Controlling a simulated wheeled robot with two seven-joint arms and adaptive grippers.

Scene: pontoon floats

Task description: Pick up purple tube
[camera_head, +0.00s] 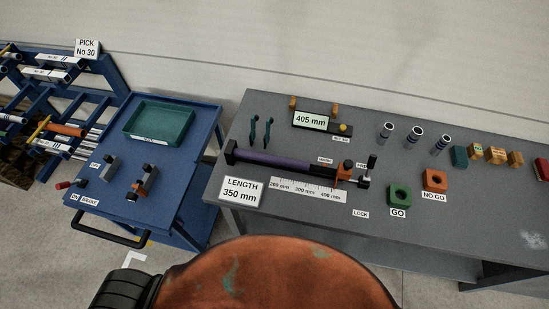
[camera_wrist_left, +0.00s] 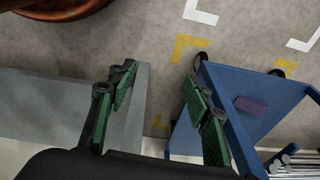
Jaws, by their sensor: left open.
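The purple tube (camera_head: 272,159) lies lengthwise on the grey table, along the measuring fixture behind the printed scale (camera_head: 307,190). Its left end sits at a black stop and its right end is by an orange and black clamp (camera_head: 344,171). My left gripper (camera_wrist_left: 160,76) shows in the left wrist view, with its two green-padded fingers apart and nothing between them. It is over the gap between the grey table (camera_wrist_left: 58,105) and the blue cart (camera_wrist_left: 228,82), away from the tube. My right gripper is in neither view.
The blue cart (camera_head: 207,130) holds a green tray (camera_head: 160,122) and small clamps. A rack (camera_head: 85,75) with tubes stands at the far left. On the table are upright tubes (camera_head: 417,137), a green GO block (camera_head: 399,196), an orange NO GO block (camera_head: 434,180) and a 405 mm display (camera_head: 311,121).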

